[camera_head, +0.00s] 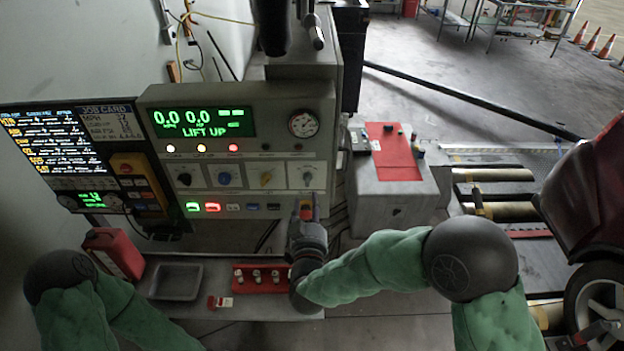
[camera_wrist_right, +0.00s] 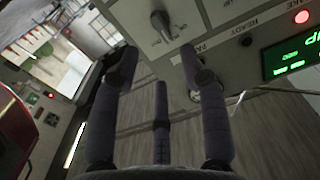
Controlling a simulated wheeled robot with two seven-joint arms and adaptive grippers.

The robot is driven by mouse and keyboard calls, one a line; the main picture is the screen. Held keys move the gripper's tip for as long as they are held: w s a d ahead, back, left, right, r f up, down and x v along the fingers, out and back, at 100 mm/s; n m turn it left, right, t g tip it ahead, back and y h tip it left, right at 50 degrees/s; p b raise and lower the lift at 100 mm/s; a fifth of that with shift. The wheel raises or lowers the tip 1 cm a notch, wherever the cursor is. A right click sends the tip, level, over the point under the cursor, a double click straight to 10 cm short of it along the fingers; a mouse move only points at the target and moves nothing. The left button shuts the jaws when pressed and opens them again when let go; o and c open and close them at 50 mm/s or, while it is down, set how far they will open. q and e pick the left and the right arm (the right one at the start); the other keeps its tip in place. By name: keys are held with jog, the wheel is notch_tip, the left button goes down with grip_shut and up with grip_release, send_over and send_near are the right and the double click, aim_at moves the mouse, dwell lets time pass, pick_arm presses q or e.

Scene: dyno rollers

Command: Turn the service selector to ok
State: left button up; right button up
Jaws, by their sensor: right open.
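I cannot read which is labelled as the service selector. My right gripper (camera_head: 306,210) is just below the grey knob. In the right wrist view, the grey knob (camera_wrist_right: 162,27) lies beyond the spread fingertips of my right gripper (camera_wrist_right: 156,62), apart from them. The gripper is open and empty. My left arm shows at the lower left, its gripper out of view.
A green display (camera_head: 203,122) reads LIFT UP above the knobs. Lit rocker switches (camera_head: 212,207) run below them. A red holder (camera_head: 262,279) with small parts, a grey tray (camera_head: 176,282) and a red can (camera_head: 113,252) stand on the shelf. A red-topped box (camera_head: 395,165) is at the right.

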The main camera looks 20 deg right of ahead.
aim_at(307, 179)
jog(key=x, duration=0.9)
grip_shut()
